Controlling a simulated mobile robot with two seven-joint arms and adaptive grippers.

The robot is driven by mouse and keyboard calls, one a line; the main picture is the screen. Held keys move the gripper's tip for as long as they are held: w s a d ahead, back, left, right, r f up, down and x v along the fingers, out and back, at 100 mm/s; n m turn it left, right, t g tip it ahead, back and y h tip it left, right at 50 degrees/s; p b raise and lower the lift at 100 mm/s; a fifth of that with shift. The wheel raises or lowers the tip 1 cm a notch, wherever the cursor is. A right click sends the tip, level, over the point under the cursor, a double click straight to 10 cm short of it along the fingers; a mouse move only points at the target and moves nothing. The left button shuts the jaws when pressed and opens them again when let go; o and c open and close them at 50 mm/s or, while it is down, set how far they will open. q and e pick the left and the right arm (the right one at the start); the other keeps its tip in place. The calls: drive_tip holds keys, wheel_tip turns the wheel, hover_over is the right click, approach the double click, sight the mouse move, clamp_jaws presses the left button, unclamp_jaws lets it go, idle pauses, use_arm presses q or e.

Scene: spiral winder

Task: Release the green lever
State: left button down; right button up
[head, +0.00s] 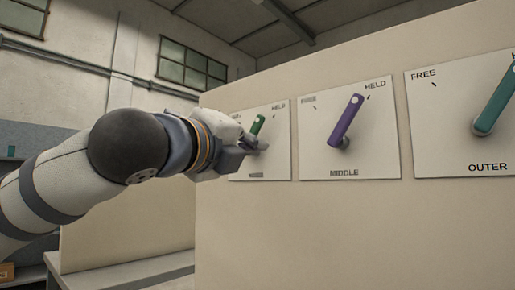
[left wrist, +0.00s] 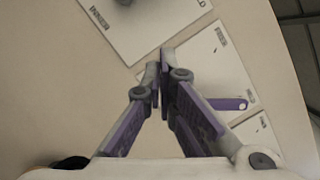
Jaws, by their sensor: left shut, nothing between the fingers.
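The green lever (head: 257,124) is on the leftmost white plate in the head view. It leans up and to the right, towards the HELD side, and its lower end is hidden behind my gripper. My left gripper (head: 256,147) is shut and empty, in front of that plate just below the green lever. I cannot tell whether it touches the lever. Its closed fingertips show in the left wrist view (left wrist: 160,64), where I cannot make out the green lever. My right gripper is in neither view.
A purple lever (head: 346,121) on the MIDDLE plate leans right towards HELD. A teal lever (head: 496,99) on the OUTER plate also leans right. The plates are on an upright beige panel (head: 300,235). A grey ledge (head: 125,275) runs low at left.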

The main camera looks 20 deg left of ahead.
use_arm(q)
drive_tip(key=w+a+r+p, duration=0.1)
drive_tip(key=w+r+p, duration=0.2)
drive_tip(key=w, duration=0.7)
drive_tip(key=shift+w+a+r+p, duration=0.2)
drive_tip(key=shift+w+r+p, duration=0.1)
drive_tip(key=shift+w+p, duration=0.15)
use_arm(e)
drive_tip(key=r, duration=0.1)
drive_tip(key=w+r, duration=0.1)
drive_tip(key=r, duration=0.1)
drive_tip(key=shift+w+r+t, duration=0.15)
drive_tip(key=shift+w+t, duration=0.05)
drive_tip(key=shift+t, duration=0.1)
use_arm(q)
drive_tip(key=shift+s+r, duration=0.1)
drive_tip(key=shift+a+r+n, duration=0.1)
drive_tip(key=shift+r+n, duration=0.1)
drive_tip(key=shift+n, duration=0.2)
